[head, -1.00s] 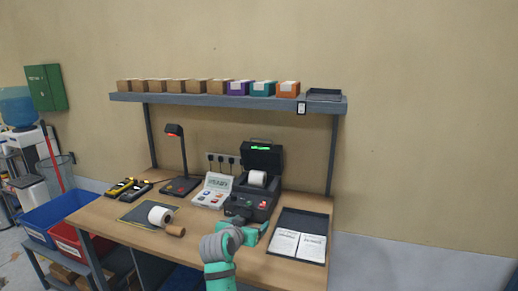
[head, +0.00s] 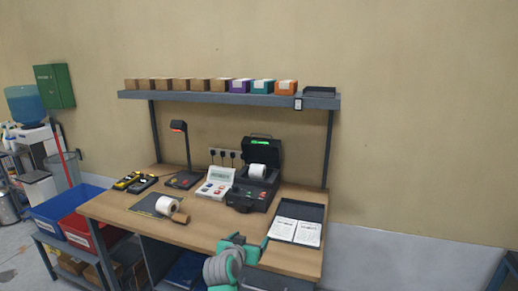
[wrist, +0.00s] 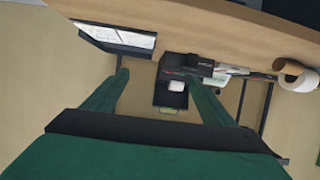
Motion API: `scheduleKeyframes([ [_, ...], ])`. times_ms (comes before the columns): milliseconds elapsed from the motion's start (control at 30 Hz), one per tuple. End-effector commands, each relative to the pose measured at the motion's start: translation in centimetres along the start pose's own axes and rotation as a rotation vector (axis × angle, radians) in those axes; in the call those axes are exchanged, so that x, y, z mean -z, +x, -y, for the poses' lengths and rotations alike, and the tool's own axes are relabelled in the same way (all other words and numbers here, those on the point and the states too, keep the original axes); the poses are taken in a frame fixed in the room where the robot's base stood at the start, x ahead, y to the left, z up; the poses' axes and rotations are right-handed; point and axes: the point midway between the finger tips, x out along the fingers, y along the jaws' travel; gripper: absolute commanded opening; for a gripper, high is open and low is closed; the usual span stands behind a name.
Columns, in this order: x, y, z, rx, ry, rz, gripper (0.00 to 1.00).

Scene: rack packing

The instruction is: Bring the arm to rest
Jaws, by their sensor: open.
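My gripper (head: 250,243) is open and empty at the front edge of the wooden bench (head: 215,237) in the head view, with my teal and grey arm behind it. In the wrist view my two green fingers (wrist: 160,95) stand wide apart with nothing between them. Beyond them the wrist view shows the bench edge, the black label printer (wrist: 172,85) and the tray with papers (wrist: 120,38), seen upside down. In the head view the printer (head: 256,195) stands with its lid up and a white roll inside.
A black tray (head: 313,212) holds papers at the right. A shelf (head: 220,98) with several boxes hangs above. Blue (head: 62,209) and red (head: 95,238) bins stand left.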

Motion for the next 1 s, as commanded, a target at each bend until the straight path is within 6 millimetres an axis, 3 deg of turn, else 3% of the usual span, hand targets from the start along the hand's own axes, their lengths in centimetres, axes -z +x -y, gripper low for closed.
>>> scheduleKeyframes([
  [267, -7.1, -0.5, -0.9, 0.043, -0.032, 0.001, 0.78],
  [467, -14.9, -2.5, -2.2, 0.094, -0.062, -0.003, 0.78],
  [700, -23.3, -6.6, -4.3, 0.152, -0.087, -0.015, 0.78],
  [1000, -31.7, -13.7, -7.3, 0.21, -0.101, -0.034, 0.78],
])
